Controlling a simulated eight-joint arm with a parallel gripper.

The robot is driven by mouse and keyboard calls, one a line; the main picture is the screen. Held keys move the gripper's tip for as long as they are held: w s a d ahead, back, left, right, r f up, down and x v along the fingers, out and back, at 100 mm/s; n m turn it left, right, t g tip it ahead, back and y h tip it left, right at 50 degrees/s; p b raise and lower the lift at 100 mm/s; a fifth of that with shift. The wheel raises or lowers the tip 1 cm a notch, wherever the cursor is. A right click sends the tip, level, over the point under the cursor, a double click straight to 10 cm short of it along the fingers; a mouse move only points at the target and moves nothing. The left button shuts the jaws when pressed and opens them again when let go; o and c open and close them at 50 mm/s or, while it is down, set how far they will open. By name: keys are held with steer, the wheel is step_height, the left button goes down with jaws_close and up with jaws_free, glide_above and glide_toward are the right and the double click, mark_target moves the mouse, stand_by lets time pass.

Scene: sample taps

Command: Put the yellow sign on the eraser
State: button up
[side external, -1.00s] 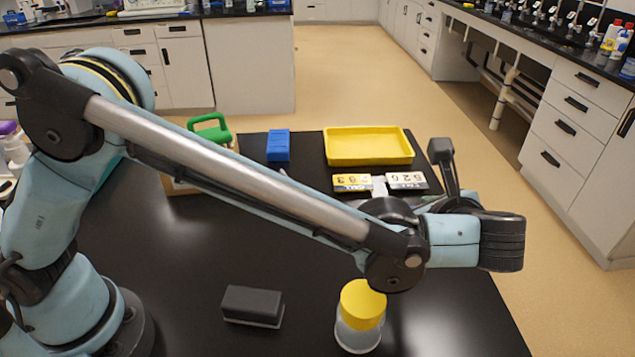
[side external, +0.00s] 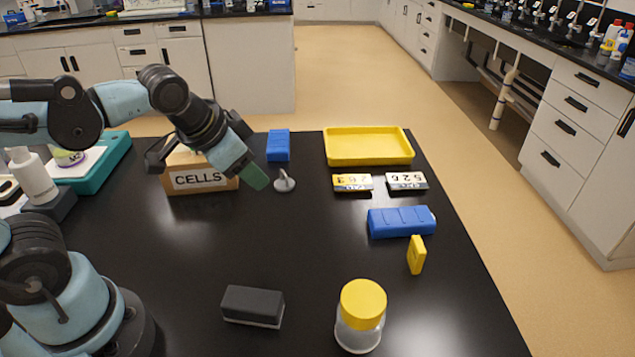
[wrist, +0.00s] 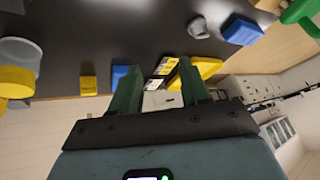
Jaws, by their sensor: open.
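A small yellow sign (side external: 416,255) stands upright on the right part of the black table, in front of a blue box. The sign seems to be the yellow piece (wrist: 88,85) in the wrist view. The eraser (side external: 252,306), a dark block with a pale underside, lies at the front of the table. My gripper (side external: 256,178) is at the back left, near the CELLS box and apart from both sign and eraser. In the wrist view its green fingers (wrist: 158,85) are spread with nothing held between them.
A yellow-lidded jar (side external: 360,318) stands between eraser and sign at the front. The blue box (side external: 400,222), number blocks (side external: 352,183), yellow tray (side external: 368,146) and a grey knob-like piece (side external: 284,182) are farther back. The CELLS box (side external: 198,178) is beside my gripper. The table's middle is clear.

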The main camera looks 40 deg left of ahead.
steer(key=shift+s+a+f+n+t, duration=0.15)
steer(key=shift+s+a+f+n, duration=0.2)
steer(key=shift+n, duration=0.2)
steer(key=shift+s+a+f+n+t, duration=0.1)
steer(key=shift+s+a+n+t, duration=0.1)
steer(key=shift+s+n, duration=0.3)
steer(key=shift+o, duration=1.2)
steer(key=shift+n, duration=0.35)
steer(key=o, duration=0.4)
steer(key=shift+c, duration=0.2)
steer(key=shift+h, duration=0.3)
steer(key=m+h, duration=1)
steer(key=m, duration=0.1)
glide_toward(416, 243)
steer(key=shift+x, duration=6.2)
